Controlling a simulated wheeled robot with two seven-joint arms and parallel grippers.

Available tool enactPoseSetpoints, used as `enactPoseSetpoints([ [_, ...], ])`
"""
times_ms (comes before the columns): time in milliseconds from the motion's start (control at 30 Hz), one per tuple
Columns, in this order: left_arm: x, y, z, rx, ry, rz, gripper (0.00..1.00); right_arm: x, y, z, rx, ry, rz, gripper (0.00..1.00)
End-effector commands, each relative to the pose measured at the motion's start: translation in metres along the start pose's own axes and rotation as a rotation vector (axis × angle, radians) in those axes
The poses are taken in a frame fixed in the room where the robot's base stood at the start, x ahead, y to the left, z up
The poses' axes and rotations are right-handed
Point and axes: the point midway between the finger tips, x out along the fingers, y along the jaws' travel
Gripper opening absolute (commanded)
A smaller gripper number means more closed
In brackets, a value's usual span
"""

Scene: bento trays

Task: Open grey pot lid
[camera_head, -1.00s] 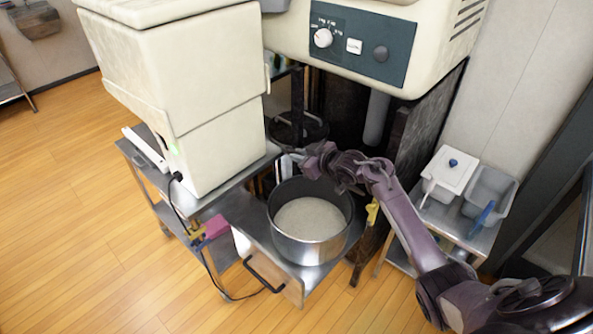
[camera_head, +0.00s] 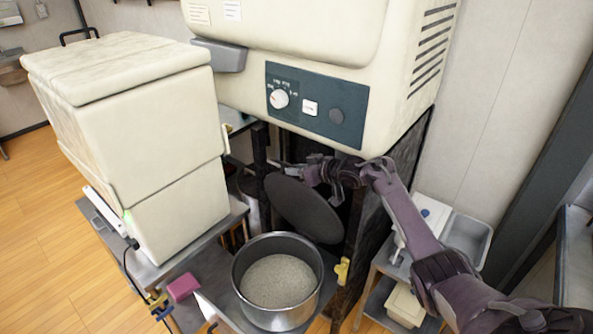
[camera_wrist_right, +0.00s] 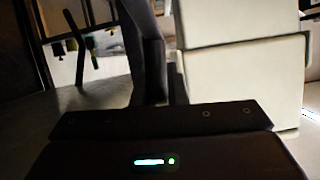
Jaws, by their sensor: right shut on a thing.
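The grey metal pot (camera_head: 275,319) stands uncovered on a metal shelf in the head view, with pale grains (camera_head: 280,282) inside. A dark round lid (camera_head: 303,210) is steeply tilted behind the pot, clear of its opening. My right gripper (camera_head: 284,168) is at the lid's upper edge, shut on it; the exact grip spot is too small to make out. The right wrist view shows mostly the dark gripper body (camera_wrist_right: 160,140); its fingertips are unclear there. My left gripper is in neither view.
A large cream machine with a control panel (camera_head: 317,106) overhangs the lid and gripper. A cream bin (camera_head: 125,130) stands left of the pot. A pink block (camera_head: 184,287) is on the left. A small cart with containers (camera_head: 467,240) stands right.

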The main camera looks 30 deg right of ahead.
Motion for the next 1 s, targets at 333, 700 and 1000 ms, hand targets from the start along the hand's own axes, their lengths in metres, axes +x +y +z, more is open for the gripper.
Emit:
enactPoseSetpoints([
  [333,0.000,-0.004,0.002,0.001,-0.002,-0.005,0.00,0.001,-0.001,0.004,-0.002,-0.008,-0.003,0.00],
  [700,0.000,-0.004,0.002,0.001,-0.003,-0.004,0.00,0.000,-0.001,0.001,-0.002,-0.004,-0.002,0.34],
  [1000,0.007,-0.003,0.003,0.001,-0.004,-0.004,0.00,-0.011,-0.004,-0.029,-0.007,0.001,-0.001,0.34],
])
